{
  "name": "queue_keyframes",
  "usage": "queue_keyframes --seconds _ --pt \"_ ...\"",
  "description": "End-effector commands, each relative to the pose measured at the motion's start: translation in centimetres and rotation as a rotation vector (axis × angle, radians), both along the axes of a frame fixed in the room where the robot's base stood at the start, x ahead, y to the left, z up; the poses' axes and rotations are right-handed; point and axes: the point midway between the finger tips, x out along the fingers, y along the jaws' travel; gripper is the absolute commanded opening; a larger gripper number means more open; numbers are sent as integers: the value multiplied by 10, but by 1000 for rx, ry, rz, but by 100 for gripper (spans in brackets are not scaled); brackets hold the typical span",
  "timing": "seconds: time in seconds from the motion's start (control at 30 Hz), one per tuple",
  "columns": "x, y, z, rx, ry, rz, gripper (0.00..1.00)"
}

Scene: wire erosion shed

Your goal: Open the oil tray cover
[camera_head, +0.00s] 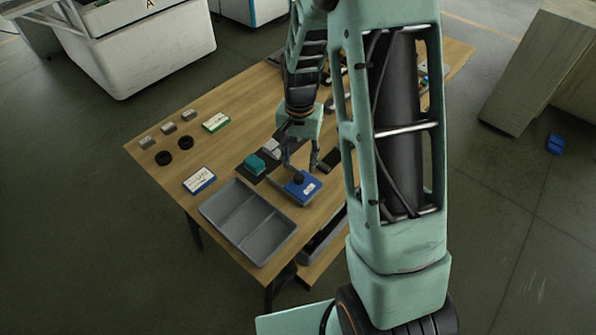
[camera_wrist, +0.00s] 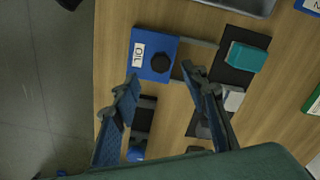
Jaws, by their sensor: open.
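The oil tray cover (camera_head: 302,187) is a blue lid with a black knob and a white label. In the wrist view the cover (camera_wrist: 145,66) shows the label "OIL" and the dark knob (camera_wrist: 161,62). The cover looks closed over what is beneath, which is hidden. My gripper (camera_head: 301,168) is open and empty above the table beside the cover. In the wrist view my gripper's fingers (camera_wrist: 159,76) are spread, their tips near the cover's lower edge and apart from the knob.
A grey divided bin (camera_head: 247,222) stands at the table's front edge.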

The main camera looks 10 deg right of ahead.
Motion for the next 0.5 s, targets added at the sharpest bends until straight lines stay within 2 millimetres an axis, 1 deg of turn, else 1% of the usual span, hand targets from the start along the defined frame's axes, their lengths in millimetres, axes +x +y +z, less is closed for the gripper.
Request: queue_keyframes --seconds 0.03,0.2,0.3,0.5 --pt "-1 0 -11 0 4 0 40" --pt "0 0 -38 0 1 2 40" --pt "0 0 -49 0 0 2 40" --pt "1 0 -57 0 -2 2 40"
